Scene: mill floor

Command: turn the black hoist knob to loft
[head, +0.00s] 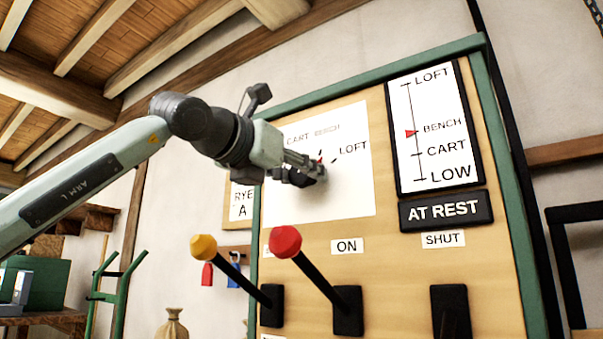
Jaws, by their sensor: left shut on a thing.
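The black hoist knob (312,178) is on a white dial plate (345,195) on the wooden panel, mostly hidden behind my fingers. The plate reads CART, BENCH and LOFT, with short tick marks around the knob. A small red mark shows at the knob's upper edge, between the BENCH and LOFT words; its exact setting is hard to tell. My left gripper (308,168) reaches in from the left and is shut on the knob. My right gripper is out of view. The gauge (428,125) at upper right has its red pointer (411,133) at BENCH.
An AT REST sign (445,210) is below the gauge. Below the dial, a yellow-topped lever (235,272) and a red-topped lever (315,275) stick out. A black lever mount (451,308) is under the SHUT label. A green trolley (113,285) stands at left.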

